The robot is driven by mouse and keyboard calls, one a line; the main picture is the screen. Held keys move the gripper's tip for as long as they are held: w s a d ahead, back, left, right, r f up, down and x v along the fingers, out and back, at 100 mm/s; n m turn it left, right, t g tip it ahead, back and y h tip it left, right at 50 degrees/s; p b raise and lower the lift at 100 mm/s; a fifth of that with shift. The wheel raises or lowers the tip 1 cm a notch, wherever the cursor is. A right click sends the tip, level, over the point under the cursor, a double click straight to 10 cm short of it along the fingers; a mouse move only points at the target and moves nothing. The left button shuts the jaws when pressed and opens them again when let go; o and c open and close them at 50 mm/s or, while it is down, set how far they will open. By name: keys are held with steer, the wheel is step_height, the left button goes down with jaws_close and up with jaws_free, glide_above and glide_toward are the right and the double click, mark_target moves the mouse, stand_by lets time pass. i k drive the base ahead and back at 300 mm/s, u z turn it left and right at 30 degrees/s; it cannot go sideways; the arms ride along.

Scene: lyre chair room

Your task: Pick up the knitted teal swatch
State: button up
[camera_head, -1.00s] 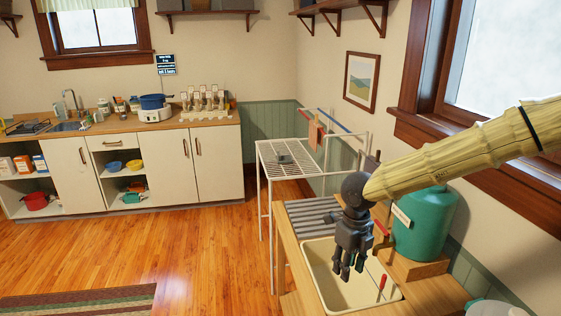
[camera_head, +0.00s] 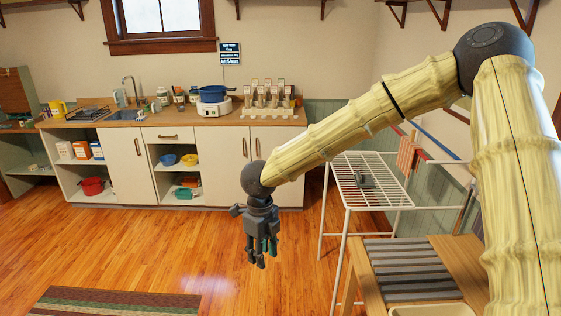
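My gripper (camera_head: 261,250) hangs fingers-down in front of the white cabinets, over the wooden floor. A small teal piece, which looks like the knitted teal swatch (camera_head: 267,245), shows between and behind its dark fingers. The fingers seem shut on it, though they hide most of it and its knit cannot be made out. No other teal swatch shows clearly in view.
A white wire rack (camera_head: 375,190) with a small dark object stands right of my gripper. Nearer is the wooden sink stand (camera_head: 455,262) with a grey ridged board (camera_head: 405,268). The cabinets' wooden counter (camera_head: 150,118) is behind. A striped rug (camera_head: 120,301) lies front left, with open floor around it.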

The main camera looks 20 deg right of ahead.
mark_target(365, 178)
steer(key=u, duration=0.2)
steer(key=i, duration=1.6)
steer(key=z, duration=0.75)
steer(key=i, duration=1.25)
steer(key=z, duration=1.25)
steer(key=i, duration=0.3)
steer(key=z, duration=0.15)
